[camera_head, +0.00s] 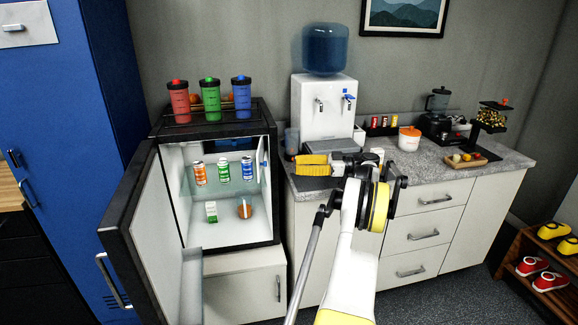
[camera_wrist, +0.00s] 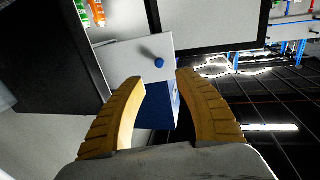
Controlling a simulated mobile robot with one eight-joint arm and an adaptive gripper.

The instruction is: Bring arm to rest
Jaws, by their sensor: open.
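My gripper (camera_head: 312,164) is raised in front of the counter, to the right of the open mini fridge (camera_head: 265,205). Its yellow fingers point left in the head view. In the wrist view the two fingers (camera_wrist: 160,88) are spread apart. Between and beyond them shows a white and blue boxy shape with a blue knob (camera_wrist: 159,63); I cannot tell how far off it is. Nothing is held. My white arm rises from the bottom of the head view to the gripper.
The fridge door (camera_head: 150,235) stands open at the left. Several cans (camera_head: 224,171) are inside. Three shaker bottles (camera_head: 209,98) stand on top. A water dispenser (camera_head: 324,108) stands behind my gripper on the counter (camera_head: 462,172). A shoe rack (camera_head: 530,275) is at the right.

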